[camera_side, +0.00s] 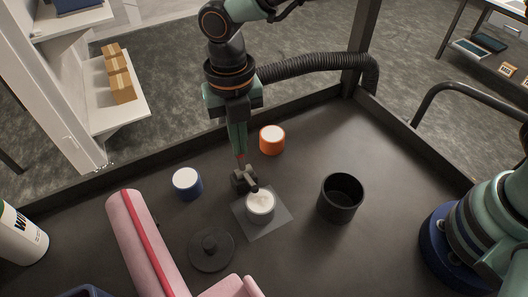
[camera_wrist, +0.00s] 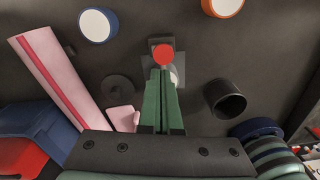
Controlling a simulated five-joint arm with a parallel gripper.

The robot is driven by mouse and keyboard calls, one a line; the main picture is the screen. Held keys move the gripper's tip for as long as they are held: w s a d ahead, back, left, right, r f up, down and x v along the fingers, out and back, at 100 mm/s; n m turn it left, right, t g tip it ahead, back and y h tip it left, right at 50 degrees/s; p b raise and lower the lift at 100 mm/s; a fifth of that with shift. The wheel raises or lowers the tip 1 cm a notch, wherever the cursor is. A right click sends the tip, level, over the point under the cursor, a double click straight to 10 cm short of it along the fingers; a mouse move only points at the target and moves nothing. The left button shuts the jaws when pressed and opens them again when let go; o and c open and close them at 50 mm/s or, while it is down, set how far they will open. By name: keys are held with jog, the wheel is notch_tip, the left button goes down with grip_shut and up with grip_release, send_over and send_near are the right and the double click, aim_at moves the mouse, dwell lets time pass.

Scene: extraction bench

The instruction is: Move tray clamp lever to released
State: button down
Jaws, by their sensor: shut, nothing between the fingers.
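The tray clamp (camera_side: 244,180) is a small dark block at the edge of a grey square plate (camera_side: 279,222). Its lever has a red knob (camera_wrist: 162,54), seen end-on in the wrist view and standing upward in the side view. A short dark arm reaches from the clamp toward a white-filled cup (camera_side: 261,207) on the plate. My gripper (camera_side: 240,152) points down, shut and empty, with its tips at or just above the red knob. In the wrist view the gripper (camera_wrist: 161,74) partly hides the cup and plate. I cannot tell whether the tips touch the knob.
A blue jar (camera_side: 187,184) stands left and an orange jar (camera_side: 272,140) behind. A black cup (camera_side: 340,198) is right. A black lid (camera_side: 211,250) and a pink padded piece with a red stripe (camera_side: 147,243) lie in front. Bare bench (camera_side: 310,150) shows between orange jar and black cup.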

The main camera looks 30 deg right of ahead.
jog(key=shift+w, duration=0.6)
dwell(0.3)
jog(key=shift+w, duration=0.55)
jog(key=w+f, duration=0.4)
jog(key=w, duration=0.3)
jog(key=shift+d, duration=0.15)
dwell(0.5)
jog(key=shift+r, duration=0.1)
notch_tip(320, 180, up, 13)
jog(key=shift+s+a, duration=0.3)
jog(key=shift+a, duration=0.1)
jog(key=shift+r, duration=0.1)
